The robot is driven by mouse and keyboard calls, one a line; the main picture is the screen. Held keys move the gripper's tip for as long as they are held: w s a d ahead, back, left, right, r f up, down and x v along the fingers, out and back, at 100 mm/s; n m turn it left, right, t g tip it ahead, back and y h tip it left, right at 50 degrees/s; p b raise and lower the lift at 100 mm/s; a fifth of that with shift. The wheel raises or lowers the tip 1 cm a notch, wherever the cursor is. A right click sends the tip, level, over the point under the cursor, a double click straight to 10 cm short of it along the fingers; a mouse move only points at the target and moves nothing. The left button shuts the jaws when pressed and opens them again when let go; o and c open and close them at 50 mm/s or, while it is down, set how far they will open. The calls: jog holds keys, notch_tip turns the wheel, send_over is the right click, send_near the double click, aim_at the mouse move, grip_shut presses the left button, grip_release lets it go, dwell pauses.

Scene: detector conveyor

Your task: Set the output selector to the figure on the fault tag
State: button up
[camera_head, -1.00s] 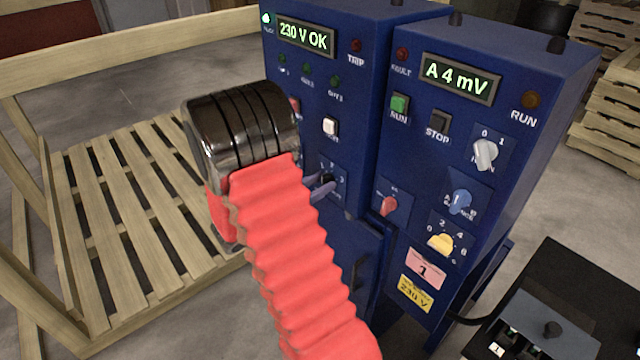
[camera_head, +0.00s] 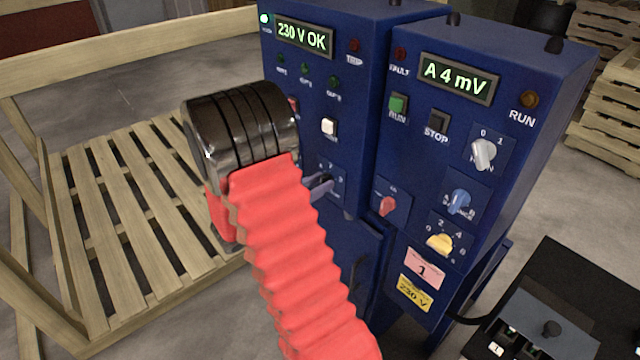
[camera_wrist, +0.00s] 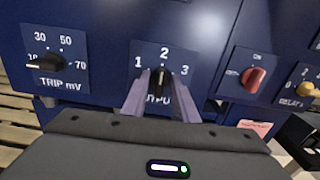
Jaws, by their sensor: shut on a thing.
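The output selector (camera_wrist: 160,84) is a black knob with positions 1, 2 and 3 on the left blue cabinet. Its pointer appears to stand upward, towards 2. My gripper (camera_wrist: 161,98) is shut on it, one grey finger on each side, partly covering the label below. In the head view my gripper (camera_head: 320,187) reaches the panel from the left, and the knob is mostly hidden by the fingers. The pink fault tag (camera_head: 423,269) is low on the right cabinet's front and shows the figure 1.
The trip mV knob (camera_wrist: 45,64) lies left of the selector, a red switch (camera_wrist: 253,79) right. The yellow knob (camera_head: 440,244) and yellow 230 V label (camera_head: 415,293) are on the right cabinet. A wooden pallet (camera_head: 120,215) stands left, and a black bench (camera_head: 575,290) stands lower right.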

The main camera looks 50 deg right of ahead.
jog(key=shift+a, duration=0.1)
jog(key=n, duration=0.6)
jog(key=shift+w+f+n, duration=0.1)
jog(key=shift+w+n, duration=0.05)
jog(key=shift+n, duration=0.15)
jog(key=n, duration=0.5)
jog(key=shift+w+f, duration=0.1)
dwell(0.3)
jog(key=o, duration=0.7)
jog(key=shift+c, duration=0.2)
jog(key=shift+a, duration=0.1)
jog(key=w+a, duration=0.1)
jog(key=a, duration=1.2)
jog(key=shift+w+a, duration=0.25)
jog(key=shift+a, duration=0.05)
